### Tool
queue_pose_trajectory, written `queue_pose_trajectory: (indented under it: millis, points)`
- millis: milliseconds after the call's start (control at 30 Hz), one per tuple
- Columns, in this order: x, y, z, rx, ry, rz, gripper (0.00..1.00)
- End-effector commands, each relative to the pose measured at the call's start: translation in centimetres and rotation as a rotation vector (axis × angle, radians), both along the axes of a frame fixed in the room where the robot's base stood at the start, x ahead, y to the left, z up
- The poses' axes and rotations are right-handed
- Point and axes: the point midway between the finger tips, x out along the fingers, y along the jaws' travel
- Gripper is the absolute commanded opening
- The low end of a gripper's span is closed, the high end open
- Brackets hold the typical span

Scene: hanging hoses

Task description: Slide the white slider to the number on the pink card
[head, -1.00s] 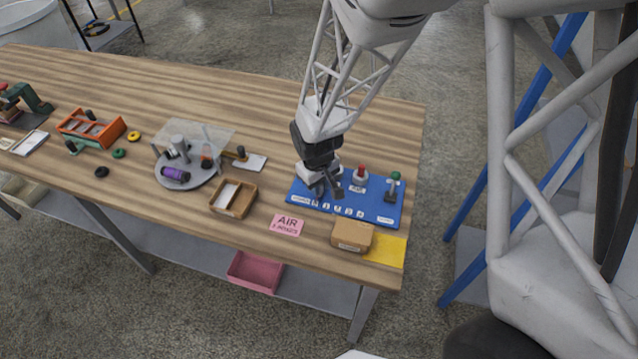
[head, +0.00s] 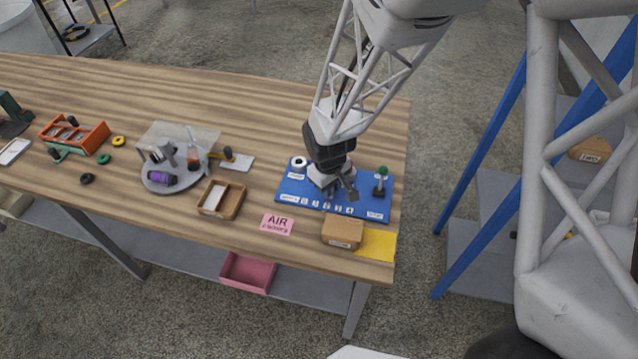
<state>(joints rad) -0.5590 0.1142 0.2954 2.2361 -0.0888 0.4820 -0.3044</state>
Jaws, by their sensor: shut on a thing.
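The blue panel (head: 290,196) lies near the right end of the table. A row of white number labels (head: 325,205) runs along its front edge; the digits are small. My gripper (head: 341,193) is low over the panel, just behind these labels, right of the middle. Its jaws are shut, seemingly on the white slider, which the fingers and wrist hide. The exact number beside it cannot be told. The pink card (head: 277,223) lies on the wood in front of the panel.
A white round knob (head: 299,162) stands at the panel's back left and a green-topped lever (head: 382,178) at its right. A cardboard box (head: 343,233) and yellow sheet (head: 376,244) lie in front. A wooden tray (head: 221,198) is to the left.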

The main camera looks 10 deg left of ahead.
Motion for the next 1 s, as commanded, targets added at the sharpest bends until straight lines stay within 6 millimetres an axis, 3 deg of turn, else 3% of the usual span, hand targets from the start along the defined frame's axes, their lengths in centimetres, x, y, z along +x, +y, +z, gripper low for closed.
queue_pose_trajectory:
  millis: [300, 333, 500, 1000]
  points:
    - [0.07, -0.1, 0.1, 0.002, -0.003, 0.0, 0.0]
    - [0.08, -0.09, 0.1, 0.002, -0.003, 0.0, 0.26]
    - [0.05, -0.1, 0.06, 0.001, -0.002, 0.0, 0.5]
    - [0.02, -0.07, 0.74, 0.002, -0.003, 0.0, 0.5]
